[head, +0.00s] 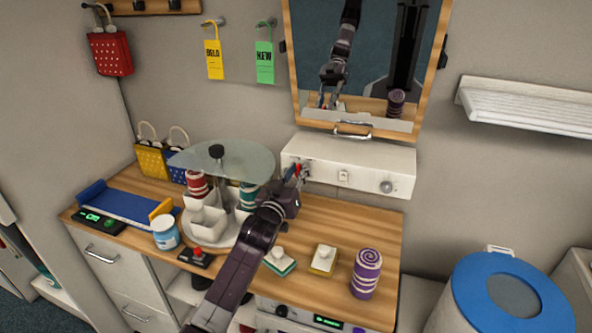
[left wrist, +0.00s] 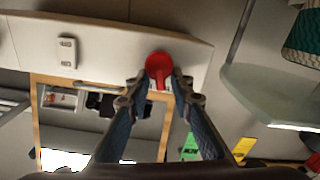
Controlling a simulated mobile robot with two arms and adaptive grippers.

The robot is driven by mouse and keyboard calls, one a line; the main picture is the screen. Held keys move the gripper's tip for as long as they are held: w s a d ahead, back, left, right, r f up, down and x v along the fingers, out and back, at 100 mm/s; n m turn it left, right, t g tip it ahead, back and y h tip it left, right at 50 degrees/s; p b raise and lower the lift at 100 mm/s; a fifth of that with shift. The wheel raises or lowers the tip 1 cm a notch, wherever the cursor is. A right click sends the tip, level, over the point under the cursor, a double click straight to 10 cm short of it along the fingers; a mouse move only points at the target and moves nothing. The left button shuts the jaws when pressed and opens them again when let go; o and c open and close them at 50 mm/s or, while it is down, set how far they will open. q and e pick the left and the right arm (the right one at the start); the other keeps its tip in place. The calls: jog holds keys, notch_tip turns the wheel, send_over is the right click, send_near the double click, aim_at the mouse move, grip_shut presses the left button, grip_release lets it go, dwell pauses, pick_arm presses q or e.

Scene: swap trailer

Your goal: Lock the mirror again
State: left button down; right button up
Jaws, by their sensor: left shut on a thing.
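The wood-framed mirror (head: 362,55) hangs on the back wall above a white box (head: 350,165), with a metal handle (head: 352,131) at its lower edge. The mirror shows upside down in the left wrist view (left wrist: 100,130). A red round knob with a short red tab (left wrist: 158,68) sits on the face of the white box. My left gripper (head: 301,172) reaches the left end of this box. In the left wrist view its two fingers (left wrist: 159,84) are shut on the red knob from both sides. The gripper hides most of the knob in the head view. My right gripper is not in view.
A glass disc (head: 222,158) stands just left of my gripper, above cups. The wooden counter (head: 325,225) holds a purple striped roll (head: 366,273), two small stamps and a blue tray (head: 130,205). A white switch (head: 343,176) and a round knob (head: 386,187) are on the box.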

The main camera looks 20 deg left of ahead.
pick_arm(q)
jog(key=m, duration=0.3)
jog(key=d+m, duration=0.1)
jog(key=m, duration=0.6)
jog(key=shift+d+f, duration=0.3)
jog(key=shift+f, duration=0.05)
jog(key=shift+m, duration=0.4)
jog(key=c, duration=1.7)
grip_release()
jog(key=shift+c, duration=0.2)
jog(key=s, duration=1.2)
jog(key=shift+a, duration=0.2)
